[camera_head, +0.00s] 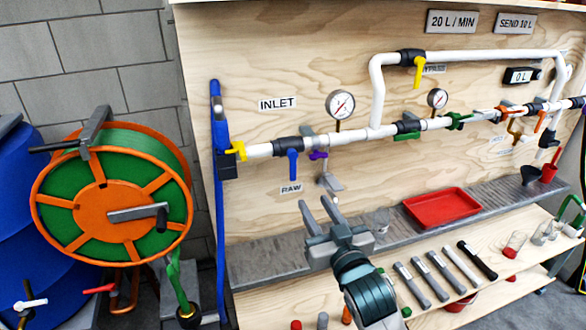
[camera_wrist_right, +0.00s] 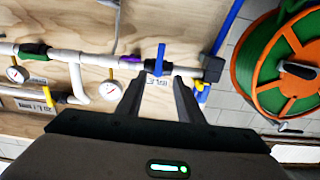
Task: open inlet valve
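The inlet valve is a dark body on the white pipe with a blue handle (camera_head: 292,165), below and right of the INLET sign (camera_head: 277,104). The handle hangs down, across the pipe. My right gripper (camera_head: 316,204) is open and empty, in front of the board, below and right of the handle. In the right wrist view, which looks turned over, the blue handle (camera_wrist_right: 160,58) shows beyond the gap between the open fingers (camera_wrist_right: 159,84), with nothing between them. The fingers look apart from it. My left gripper is not in view.
A yellow fitting (camera_head: 237,151) and blue upright hose (camera_head: 218,180) are left of the valve. A purple-handled tap (camera_head: 318,155) and gauge (camera_head: 340,104) are close right. A red tray (camera_head: 441,207) sits on the grey shelf. A hose reel (camera_head: 112,210) stands left.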

